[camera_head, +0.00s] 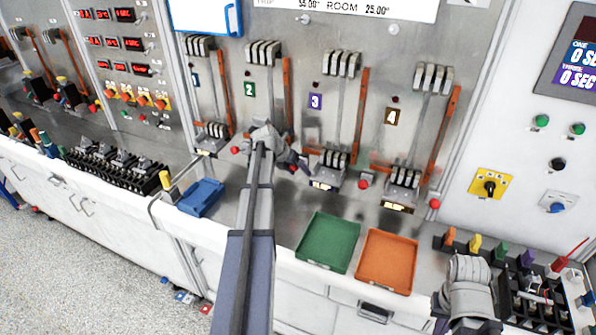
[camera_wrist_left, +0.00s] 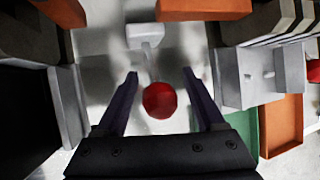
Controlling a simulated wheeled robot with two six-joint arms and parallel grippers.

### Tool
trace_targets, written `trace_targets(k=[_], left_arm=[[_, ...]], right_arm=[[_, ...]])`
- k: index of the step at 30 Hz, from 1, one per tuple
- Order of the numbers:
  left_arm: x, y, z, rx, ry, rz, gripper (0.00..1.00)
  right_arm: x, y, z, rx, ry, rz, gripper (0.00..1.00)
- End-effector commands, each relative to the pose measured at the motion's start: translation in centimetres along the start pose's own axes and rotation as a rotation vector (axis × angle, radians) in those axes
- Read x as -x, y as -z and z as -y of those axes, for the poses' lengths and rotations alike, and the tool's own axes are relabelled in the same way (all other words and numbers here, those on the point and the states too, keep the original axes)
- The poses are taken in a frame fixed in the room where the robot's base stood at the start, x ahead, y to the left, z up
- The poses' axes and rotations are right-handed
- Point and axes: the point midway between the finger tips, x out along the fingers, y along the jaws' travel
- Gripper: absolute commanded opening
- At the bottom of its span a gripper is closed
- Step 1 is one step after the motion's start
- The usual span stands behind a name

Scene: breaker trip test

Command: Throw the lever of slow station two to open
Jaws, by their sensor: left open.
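Slow station two carries a green "2" label (camera_head: 249,89) on the grey panel. The red ball knob of its lever (camera_head: 294,168) shows at the panel's lower edge, right beside my left gripper (camera_head: 297,162). In the left wrist view the red knob (camera_wrist_left: 159,100) lies between the two dark fingers of my left gripper (camera_wrist_left: 160,75). The fingers are open, with a gap on both sides of the knob. A pale stem runs from the knob to a light block (camera_wrist_left: 145,36). My left forearm and wrist hide the lower part of station two in the head view.
Red knobs of station one (camera_head: 235,150) and station three (camera_head: 364,184) flank station two. A blue tray (camera_head: 201,197), a green tray (camera_head: 327,243) and an orange tray (camera_head: 387,261) are on the bench. My right arm (camera_head: 470,290) is at lower right.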

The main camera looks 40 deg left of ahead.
Motion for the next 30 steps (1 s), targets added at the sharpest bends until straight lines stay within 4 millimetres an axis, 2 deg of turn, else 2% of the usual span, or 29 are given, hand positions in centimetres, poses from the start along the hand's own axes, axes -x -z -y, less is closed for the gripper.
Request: trace_targets(k=[5, 18, 22, 30], left_arm=[[1.4, -0.1, 0.1, 0.001, 0.000, 0.000, 0.71], [7.2, -0.2, 0.1, 0.001, 0.000, 0.001, 0.71], [7.8, -0.1, 0.1, 0.000, 0.001, 0.001, 0.71], [7.7, 0.0, 0.0, 0.000, 0.001, 0.000, 0.71]], right_arm=[[1.2, -0.1, -0.1, -0.002, 0.000, 0.000, 0.00], [6.2, -0.4, -0.6, -0.013, 0.003, 0.000, 0.00], [6.6, -0.4, -0.6, -0.015, 0.003, 0.000, 0.00], [6.4, -0.4, -0.6, -0.015, 0.003, 0.000, 0.00]])
